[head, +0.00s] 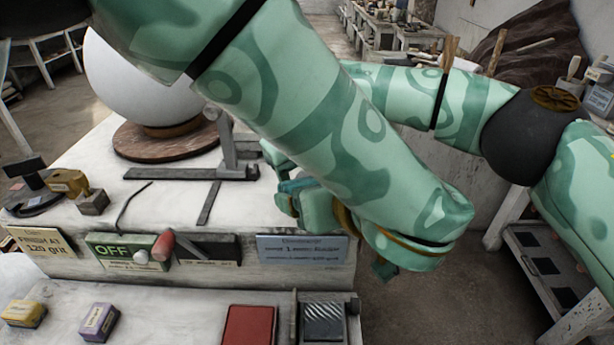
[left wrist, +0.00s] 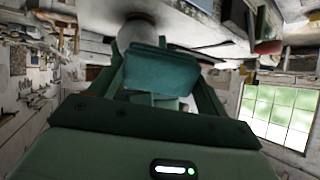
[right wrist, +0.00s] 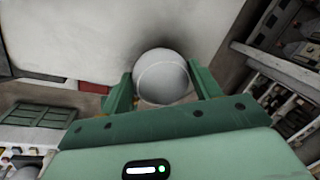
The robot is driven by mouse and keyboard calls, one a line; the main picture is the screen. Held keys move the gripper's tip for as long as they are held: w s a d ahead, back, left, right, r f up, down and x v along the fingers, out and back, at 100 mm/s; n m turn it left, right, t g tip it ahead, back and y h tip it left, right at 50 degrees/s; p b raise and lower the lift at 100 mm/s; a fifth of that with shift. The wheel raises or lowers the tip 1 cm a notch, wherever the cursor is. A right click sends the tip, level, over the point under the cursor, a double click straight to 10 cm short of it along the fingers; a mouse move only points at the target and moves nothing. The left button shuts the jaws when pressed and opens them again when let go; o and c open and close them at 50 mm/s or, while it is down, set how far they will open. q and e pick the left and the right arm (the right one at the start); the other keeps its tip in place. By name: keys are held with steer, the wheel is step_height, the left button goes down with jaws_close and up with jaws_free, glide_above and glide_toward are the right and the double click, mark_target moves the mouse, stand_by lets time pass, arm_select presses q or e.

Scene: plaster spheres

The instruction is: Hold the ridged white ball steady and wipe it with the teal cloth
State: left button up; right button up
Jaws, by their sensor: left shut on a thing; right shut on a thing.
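The ridged white ball (right wrist: 162,72) is between the fingers of my right gripper (right wrist: 163,86) in the right wrist view, with a thin raised line across it. My right gripper is shut on it. The teal cloth (left wrist: 160,70), a folded pad, is between the fingers of my left gripper (left wrist: 158,90) in the left wrist view, and that gripper is shut on it. In the head view my left gripper (head: 305,202) is over the bench's right end. There my left arm hides the ball and most of my right gripper. I cannot tell whether cloth and ball touch.
A large white sphere (head: 150,75) stands on a round wooden base (head: 165,140) on the bench. A dark metal stand (head: 190,172) is close to my left gripper. An OFF sign (head: 115,250), a red knob (head: 163,246) and a red box (head: 249,327) are at the front.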

steer(key=o, duration=1.5)
steer(key=shift+c, duration=0.2)
steer(key=shift+r, duration=0.1)
steer(key=shift+v, duration=3.45)
steer(key=v, duration=1.2)
steer(key=shift+w, duration=0.1)
